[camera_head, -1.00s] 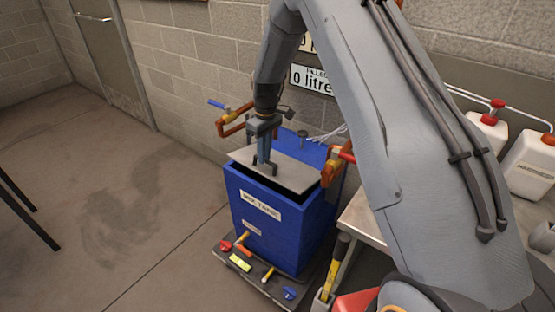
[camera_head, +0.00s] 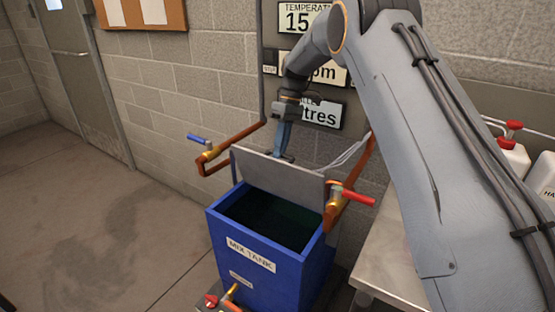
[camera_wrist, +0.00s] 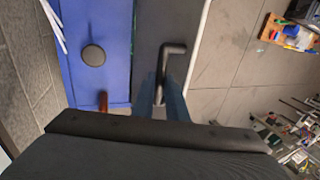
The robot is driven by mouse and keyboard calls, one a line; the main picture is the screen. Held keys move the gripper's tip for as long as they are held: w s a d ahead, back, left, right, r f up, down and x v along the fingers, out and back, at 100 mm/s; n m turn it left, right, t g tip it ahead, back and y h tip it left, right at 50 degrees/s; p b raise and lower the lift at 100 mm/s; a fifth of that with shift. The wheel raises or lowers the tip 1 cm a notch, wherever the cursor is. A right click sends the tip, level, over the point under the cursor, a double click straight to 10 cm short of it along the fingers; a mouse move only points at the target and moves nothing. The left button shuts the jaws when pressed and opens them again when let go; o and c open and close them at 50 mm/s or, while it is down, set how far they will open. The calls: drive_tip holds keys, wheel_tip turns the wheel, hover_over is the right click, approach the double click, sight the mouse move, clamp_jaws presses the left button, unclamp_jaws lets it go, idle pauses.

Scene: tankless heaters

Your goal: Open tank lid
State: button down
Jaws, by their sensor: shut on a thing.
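The blue mix tank (camera_head: 262,262) stands below my arm in the head view, with its dark inside showing. Its grey lid (camera_head: 278,180) is tilted up steeply at the back edge of the opening. My gripper (camera_head: 281,150) is at the upper part of the lid and is shut on the lid's dark handle. In the wrist view the dark bent handle (camera_wrist: 172,49) shows at the blue fingers of my gripper (camera_wrist: 163,90), against the grey lid (camera_wrist: 188,20). The exact grip point is partly hidden by the fingers.
A blue-handled valve (camera_head: 198,139) on a copper pipe is left of the lid, and a red-handled valve (camera_head: 357,197) is right of it. A steel table (camera_head: 390,258) stands close to the tank's right. Display panels (camera_head: 322,112) hang on the wall behind.

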drive_tip(key=shift+w+d+f+b, duration=0.4)
drive_tip(key=shift+w+d, duration=0.2)
drive_tip(key=shift+w, duration=0.15)
drive_tip(key=shift+w+d+f+b, duration=0.25)
drive_tip(key=shift+w+d+b, duration=0.15)
drive_tip(key=shift+w+d, duration=0.25)
drive_tip(key=shift+w+a, duration=0.1)
drive_tip(key=c, duration=1.8)
unclamp_jaws()
drive_tip(key=shift+w+a, duration=0.1)
drive_tip(key=shift+o, duration=0.2)
wheel_tip(320, 180, up, 10)
drive_tip(key=b, duration=0.1)
drive_tip(key=shift+r+b, duration=0.2)
drive_tip(key=shift+b, duration=0.1)
